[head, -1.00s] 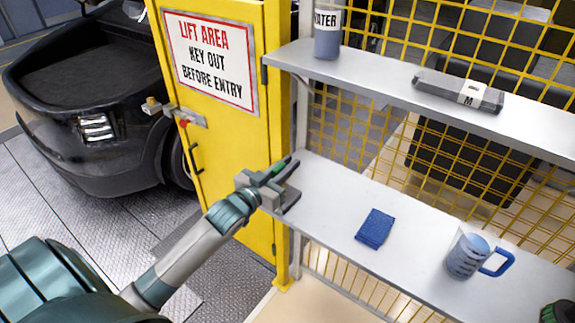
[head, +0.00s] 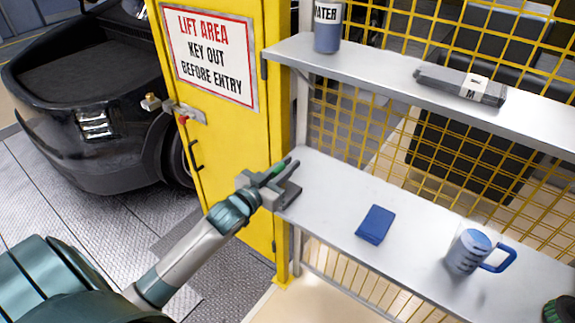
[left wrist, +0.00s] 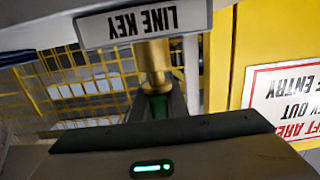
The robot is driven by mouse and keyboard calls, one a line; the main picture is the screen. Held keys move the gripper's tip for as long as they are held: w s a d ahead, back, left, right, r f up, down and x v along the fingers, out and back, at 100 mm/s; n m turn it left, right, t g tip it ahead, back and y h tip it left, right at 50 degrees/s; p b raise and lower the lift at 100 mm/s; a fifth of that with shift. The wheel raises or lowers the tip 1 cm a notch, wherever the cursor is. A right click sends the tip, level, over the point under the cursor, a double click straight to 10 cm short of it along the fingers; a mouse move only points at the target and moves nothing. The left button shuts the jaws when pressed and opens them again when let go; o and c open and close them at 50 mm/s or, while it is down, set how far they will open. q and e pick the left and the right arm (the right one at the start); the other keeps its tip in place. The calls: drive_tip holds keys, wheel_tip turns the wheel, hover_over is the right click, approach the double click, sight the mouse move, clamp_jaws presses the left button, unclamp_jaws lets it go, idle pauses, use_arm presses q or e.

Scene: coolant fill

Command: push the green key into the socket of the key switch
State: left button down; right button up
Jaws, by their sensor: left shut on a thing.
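My left gripper (head: 282,170) is at the left end of the lower shelf, over a small dark grey block (head: 289,197). It is shut on the green key (head: 279,168), mostly hidden between the fingers. In the left wrist view, green of the key (left wrist: 158,106) shows between the fingers, in line with a brass cylinder (left wrist: 153,62) beside a plate reading LINE KEY (left wrist: 143,22). I cannot tell whether key and block touch. The key switch (head: 186,113) is on the yellow door, with a red part and a brass piece (head: 151,102) at its left. My right gripper is not in view.
On the lower shelf (head: 330,190) are a blue cloth (head: 375,224), a blue mug (head: 470,252) and a brush (head: 559,311). A black car (head: 80,150) stands left of the yellow door (head: 228,150).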

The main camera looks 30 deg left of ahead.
use_arm(q)
drive_tip(key=shift+f+b, duration=0.35)
drive_tip(key=shift+f, duration=0.45)
drive_tip(key=c, duration=1.7)
unclamp_jaws()
drive_tip(key=shift+o, duration=0.2)
drive_tip(key=shift+s, duration=0.1)
drive_tip(key=s+a+b, duration=0.1)
drive_tip(key=s+b, duration=0.5)
drive_tip(key=s, duration=1.1)
drive_tip(key=shift+a+r, duration=0.15)
drive_tip(key=shift+r, duration=0.3)
